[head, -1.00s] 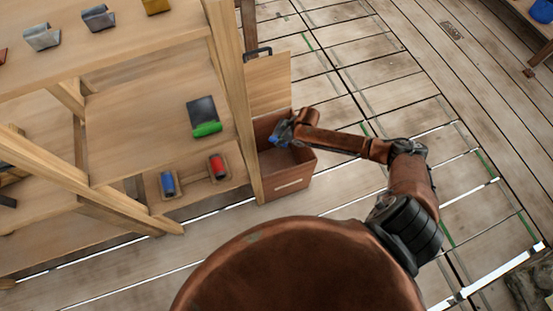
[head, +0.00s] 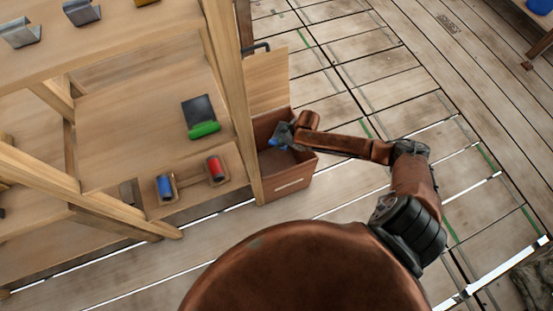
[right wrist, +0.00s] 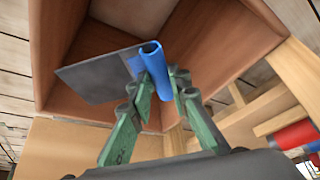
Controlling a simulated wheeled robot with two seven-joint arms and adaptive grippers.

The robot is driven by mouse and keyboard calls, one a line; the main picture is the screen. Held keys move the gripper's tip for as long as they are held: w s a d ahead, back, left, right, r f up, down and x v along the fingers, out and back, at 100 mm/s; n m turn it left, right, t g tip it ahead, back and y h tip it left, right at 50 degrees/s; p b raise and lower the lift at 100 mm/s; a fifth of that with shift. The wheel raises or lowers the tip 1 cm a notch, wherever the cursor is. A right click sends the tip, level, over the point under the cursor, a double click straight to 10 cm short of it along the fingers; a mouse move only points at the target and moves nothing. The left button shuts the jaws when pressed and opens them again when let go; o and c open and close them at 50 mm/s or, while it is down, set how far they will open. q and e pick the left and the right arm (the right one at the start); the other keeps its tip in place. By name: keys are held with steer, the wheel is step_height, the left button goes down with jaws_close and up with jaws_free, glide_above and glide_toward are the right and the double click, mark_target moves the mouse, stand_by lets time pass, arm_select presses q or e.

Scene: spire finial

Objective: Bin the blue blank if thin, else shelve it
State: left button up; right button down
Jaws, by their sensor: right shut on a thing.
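The blue blank, a grey flat plate with a blue rolled edge (right wrist: 152,58), is held in my right gripper (right wrist: 163,82). The two green fingers are shut on the blue edge, and the plate sticks out to the left in the right wrist view. In the head view my right gripper (head: 283,135) is at the open brown bin (head: 292,184), over its mouth; how deep it reaches is hard to tell. The bin's inner walls (right wrist: 225,35) surround the blank in the right wrist view. My left gripper is not in view.
The wooden shelf unit (head: 230,90) stands just left of the bin. A green-edged blank (head: 203,118) lies on its middle shelf. A blue cylinder (head: 165,187) and a red cylinder (head: 215,169) sit in wooden holders lower down.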

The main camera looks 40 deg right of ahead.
steer(key=c, duration=1.7)
jaws_free()
steer(key=shift+c, duration=0.2)
steer(key=shift+s+d+r, duration=0.1)
steer(key=shift+r, duration=0.15)
steer(key=v, duration=1.1)
steer(key=shift+r, duration=0.25)
steer(key=shift+s, duration=0.1)
